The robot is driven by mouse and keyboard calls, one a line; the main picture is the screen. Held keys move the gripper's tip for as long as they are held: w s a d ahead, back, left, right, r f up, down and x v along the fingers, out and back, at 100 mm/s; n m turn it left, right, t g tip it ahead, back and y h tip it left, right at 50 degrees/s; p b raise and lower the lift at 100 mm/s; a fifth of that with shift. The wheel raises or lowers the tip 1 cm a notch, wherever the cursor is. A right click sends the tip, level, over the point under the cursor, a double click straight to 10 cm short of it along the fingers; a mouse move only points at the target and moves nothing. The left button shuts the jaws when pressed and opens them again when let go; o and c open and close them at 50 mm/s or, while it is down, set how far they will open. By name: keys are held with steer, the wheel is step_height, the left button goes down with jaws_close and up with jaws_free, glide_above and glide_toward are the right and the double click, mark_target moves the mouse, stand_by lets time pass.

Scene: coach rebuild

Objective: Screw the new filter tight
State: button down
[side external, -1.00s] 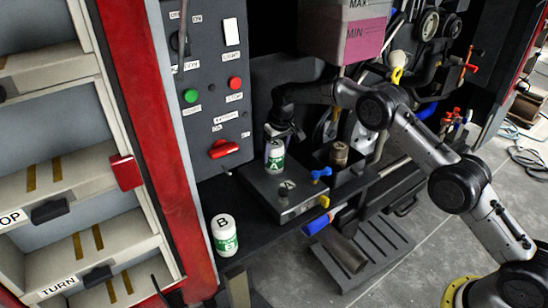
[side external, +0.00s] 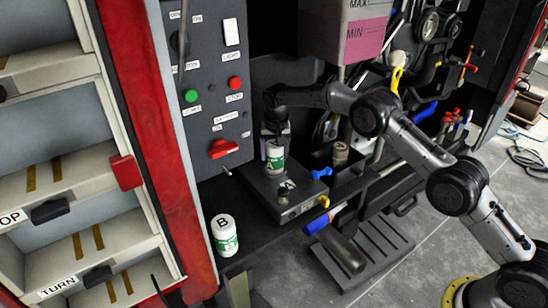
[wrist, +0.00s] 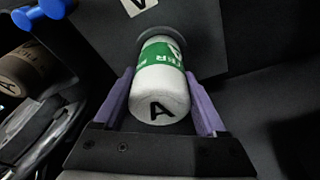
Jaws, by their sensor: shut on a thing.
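The new filter A (side external: 275,160) is a white canister with a green band and a black letter A. It stands on the dark housing (side external: 292,205), and its far end meets a dark round seat in the wrist view. My gripper (side external: 275,143) is above it with the fingers shut around its upper part. In the wrist view my gripper (wrist: 160,82) has purple fingers on either side of filter A (wrist: 158,92), whose end cap faces the camera. The thread is hidden, so I cannot tell how tight it is.
A white filter B (side external: 224,235) stands on the ledge to the left. A brown canister (side external: 340,153) and a blue valve handle (side external: 320,173) are close on the right. The control panel (side external: 208,100) with its red handle (side external: 223,149) rises behind left.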

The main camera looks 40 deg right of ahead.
steer(key=shift+d, duration=0.2)
steer(key=m, duration=0.5)
steer(key=shift+r+m+g+h, duration=0.2)
steer(key=shift+m+g+h, duration=0.1)
steer(key=shift+g+h, duration=0.1)
steer(key=shift+m, duration=0.3)
steer(key=shift+r, duration=0.1)
